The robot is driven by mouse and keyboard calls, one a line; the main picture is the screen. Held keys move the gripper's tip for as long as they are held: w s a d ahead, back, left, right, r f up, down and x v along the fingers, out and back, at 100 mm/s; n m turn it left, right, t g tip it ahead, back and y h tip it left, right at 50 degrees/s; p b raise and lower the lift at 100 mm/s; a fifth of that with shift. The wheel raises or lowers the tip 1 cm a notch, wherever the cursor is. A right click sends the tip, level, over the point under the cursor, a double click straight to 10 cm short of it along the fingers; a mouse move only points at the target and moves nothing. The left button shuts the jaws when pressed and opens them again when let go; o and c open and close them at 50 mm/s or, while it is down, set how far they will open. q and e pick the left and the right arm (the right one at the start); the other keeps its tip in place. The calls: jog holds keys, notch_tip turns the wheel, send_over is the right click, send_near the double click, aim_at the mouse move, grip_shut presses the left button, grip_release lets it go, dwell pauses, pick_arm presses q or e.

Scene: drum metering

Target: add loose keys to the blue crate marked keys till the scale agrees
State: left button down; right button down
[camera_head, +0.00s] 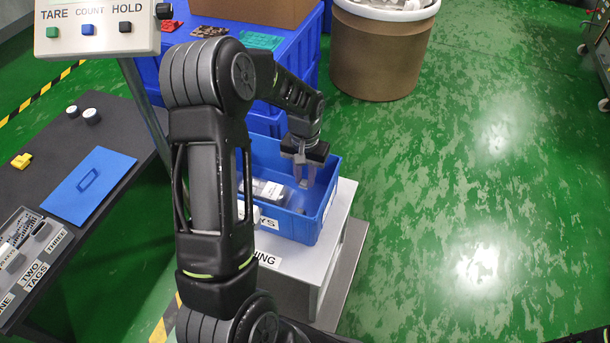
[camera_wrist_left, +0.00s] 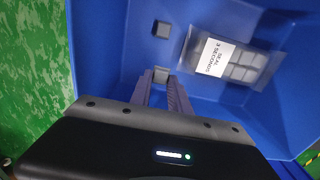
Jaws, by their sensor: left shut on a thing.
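The blue crate (camera_head: 325,215) stands on a pale platform (camera_head: 325,265), its label partly hidden by my arm so that only "YS" shows. My left gripper (camera_head: 304,180) points down inside the crate. In the left wrist view its fingers (camera_wrist_left: 164,92) are shut on a small grey key (camera_wrist_left: 161,75). Another loose grey key (camera_wrist_left: 161,29) lies on the crate floor. Beside it lies a clear bag of grey keys (camera_wrist_left: 238,65) with a white label reading "SEAL 3 SECONDS". The scale's panel (camera_head: 97,28) shows TARE, COUNT and HOLD buttons; no reading is visible.
A dark bench (camera_head: 60,150) at left holds a blue lid with a handle (camera_head: 90,187), a yellow piece (camera_head: 21,161) and compartments marked TWO TAGS and THREE. A brown drum (camera_head: 380,55) stands behind the crate.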

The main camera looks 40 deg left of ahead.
aim_at(305, 195)
pick_arm(q)
jog(key=shift+f+b, duration=1.7)
jog(key=shift+f, duration=0.8)
dwell(1.4)
jog(key=c, duration=1.1)
grip_release()
jog(key=shift+c, duration=0.2)
jog(key=shift+r, duration=0.15)
notch_tip(305, 195, up, 8)
jog(key=shift+f+p, duration=0.25)
jog(key=shift+p, duration=0.75)
